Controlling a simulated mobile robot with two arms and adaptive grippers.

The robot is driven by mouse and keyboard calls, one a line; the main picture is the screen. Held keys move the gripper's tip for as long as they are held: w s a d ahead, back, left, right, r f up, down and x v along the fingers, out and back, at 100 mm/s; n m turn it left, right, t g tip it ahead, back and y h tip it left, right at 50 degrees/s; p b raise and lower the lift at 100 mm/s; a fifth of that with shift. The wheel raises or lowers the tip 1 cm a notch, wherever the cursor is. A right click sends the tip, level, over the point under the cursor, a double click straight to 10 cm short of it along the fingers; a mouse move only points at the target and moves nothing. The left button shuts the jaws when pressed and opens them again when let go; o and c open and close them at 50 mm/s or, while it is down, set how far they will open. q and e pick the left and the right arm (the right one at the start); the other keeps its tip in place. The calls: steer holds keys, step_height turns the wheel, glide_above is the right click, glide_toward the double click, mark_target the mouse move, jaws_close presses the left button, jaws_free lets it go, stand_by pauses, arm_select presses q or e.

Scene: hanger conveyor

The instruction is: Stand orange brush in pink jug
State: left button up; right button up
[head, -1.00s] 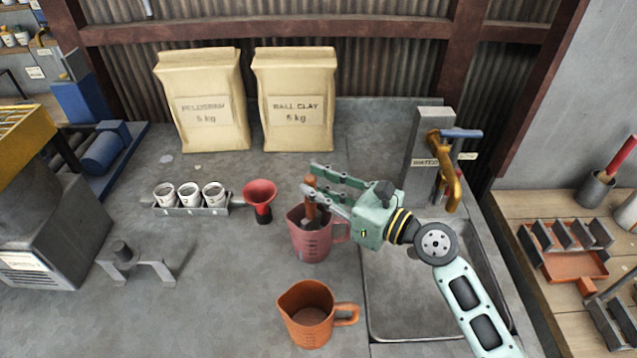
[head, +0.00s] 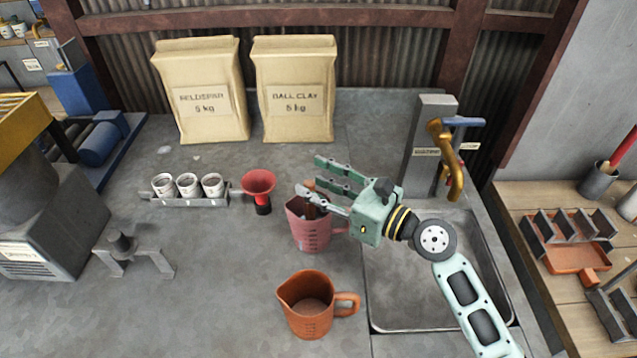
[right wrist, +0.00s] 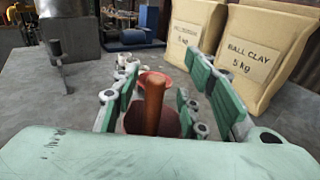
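The pink jug (head: 312,235) stands upright on the grey bench, left of the sink. The orange brush (head: 310,186) is in the jug, its handle sticking up out of the mouth; its lower end is hidden inside. In the right wrist view the brush handle (right wrist: 153,103) rises nearly upright from the jug (right wrist: 176,122). My right gripper (head: 318,182) is open over the jug, with its fingers on both sides of the handle and gaps visible between. My left gripper is not in view.
An orange jug (head: 312,323) stands in front of the pink one. A red funnel (head: 259,184) and a rack of white cups (head: 190,201) are to the left. Two clay bags stand behind. The sink (head: 430,310) and tap (head: 447,160) are on the right.

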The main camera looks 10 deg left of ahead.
steer(key=shift+d, duration=0.1)
steer(key=v, duration=1.1)
steer(key=shift+s+d, duration=0.25)
steer(key=shift+d, duration=0.1)
